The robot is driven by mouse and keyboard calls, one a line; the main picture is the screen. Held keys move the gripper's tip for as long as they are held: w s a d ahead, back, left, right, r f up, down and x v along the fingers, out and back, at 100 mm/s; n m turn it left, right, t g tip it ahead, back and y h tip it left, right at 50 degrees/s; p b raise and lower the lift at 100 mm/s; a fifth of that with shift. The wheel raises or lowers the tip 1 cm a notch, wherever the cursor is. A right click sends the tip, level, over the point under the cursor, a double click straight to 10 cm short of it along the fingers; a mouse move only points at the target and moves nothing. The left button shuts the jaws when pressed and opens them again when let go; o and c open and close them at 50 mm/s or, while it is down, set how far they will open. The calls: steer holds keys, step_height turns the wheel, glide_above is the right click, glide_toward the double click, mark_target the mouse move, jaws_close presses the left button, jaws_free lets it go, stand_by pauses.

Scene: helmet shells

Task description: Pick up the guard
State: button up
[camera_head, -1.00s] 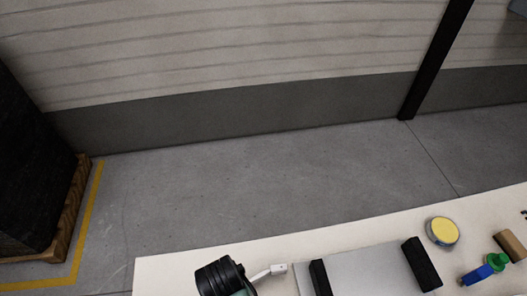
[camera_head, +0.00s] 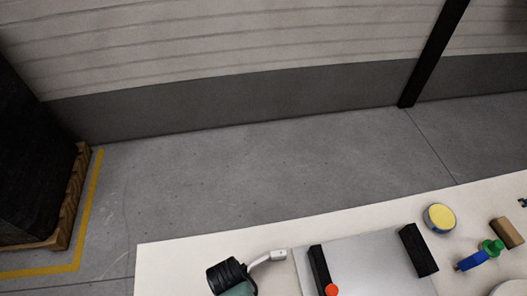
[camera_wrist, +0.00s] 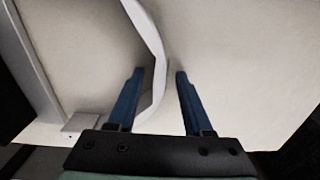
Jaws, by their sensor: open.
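A pale, narrow bent strip, which looks like the guard (camera_wrist: 157,60), lies on the light table in the wrist view. It runs down from the top edge, bends, and passes between my fingers, nearer the left one. My gripper (camera_wrist: 160,73) is open, with its two blue fingers on either side of the strip. I cannot tell how far above the table the fingertips are. In the head view a pale bent piece with a small block (camera_head: 278,255) shows beside my dark arm part; my fingers are hidden there.
The table (camera_head: 190,255) also carries a grey plate (camera_head: 365,265) with two black blocks, a yellow-topped round tin (camera_head: 440,217), a blue-green item (camera_head: 480,257) and a brown block (camera_head: 506,232). A red-orange knob (camera_head: 331,290) shows at the bottom edge. A grey bar (camera_wrist: 35,65) lies left of my gripper.

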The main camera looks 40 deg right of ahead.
steer(key=shift+c, duration=0.3)
jaws_close()
